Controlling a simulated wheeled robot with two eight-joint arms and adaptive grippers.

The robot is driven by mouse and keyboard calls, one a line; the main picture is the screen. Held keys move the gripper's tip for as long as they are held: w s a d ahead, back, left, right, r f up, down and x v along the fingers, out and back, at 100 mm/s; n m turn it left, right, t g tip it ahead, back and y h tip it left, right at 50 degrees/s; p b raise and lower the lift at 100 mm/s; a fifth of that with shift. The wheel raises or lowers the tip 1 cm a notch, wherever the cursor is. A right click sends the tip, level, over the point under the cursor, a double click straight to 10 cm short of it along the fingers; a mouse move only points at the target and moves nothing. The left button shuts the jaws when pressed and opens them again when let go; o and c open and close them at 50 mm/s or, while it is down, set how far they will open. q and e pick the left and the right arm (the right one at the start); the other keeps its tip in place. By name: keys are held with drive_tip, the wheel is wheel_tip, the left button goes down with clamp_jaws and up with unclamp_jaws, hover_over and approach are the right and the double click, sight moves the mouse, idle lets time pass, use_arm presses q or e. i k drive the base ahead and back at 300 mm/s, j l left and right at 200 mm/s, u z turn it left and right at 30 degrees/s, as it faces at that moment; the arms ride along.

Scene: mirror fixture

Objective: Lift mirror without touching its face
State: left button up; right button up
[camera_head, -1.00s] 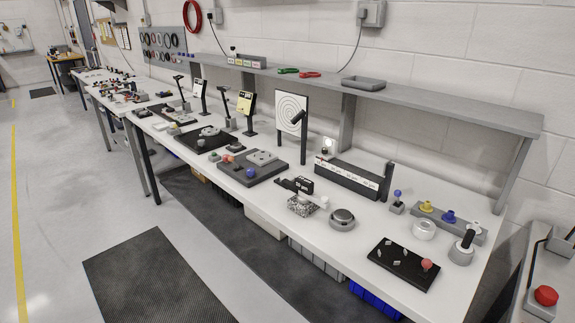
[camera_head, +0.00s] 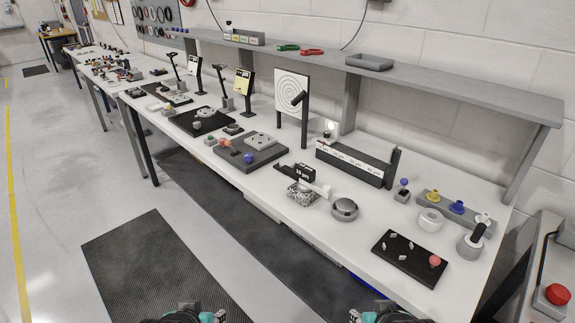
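I cannot tell for sure which thing is the mirror. Small silvery pieces (camera_head: 389,246) lie on a black plate (camera_head: 379,256) with a red ball knob (camera_head: 434,260), near the bench's front right. A round, shiny metal part (camera_head: 344,208) sits on the bench left of that plate. My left gripper (camera_head: 185,315) and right gripper (camera_head: 386,316) show only in part at the bottom edge, dark with teal parts. Both are below and in front of the bench, apart from everything on it. Their fingers are not clear, and I see nothing held.
The long white bench (camera_head: 310,237) carries several fixtures, including a dark grey block (camera_head: 347,165) and a target panel (camera_head: 291,107). A grey shelf (camera_head: 440,83) overhangs its back. A side stand with a red button (camera_head: 556,294) is at right. The floor mat (camera_head: 160,265) is clear.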

sight(289, 162)
drive_tip(key=i+j+z, duration=0.15)
drive_tip(key=z, duration=0.8)
drive_tip(key=i+j+z, duration=0.15)
drive_tip(key=j+z, duration=0.3)
drive_tip(key=j, duration=0.45)
drive_tip(key=j+z, duration=0.45)
drive_tip(key=j, duration=0.4)
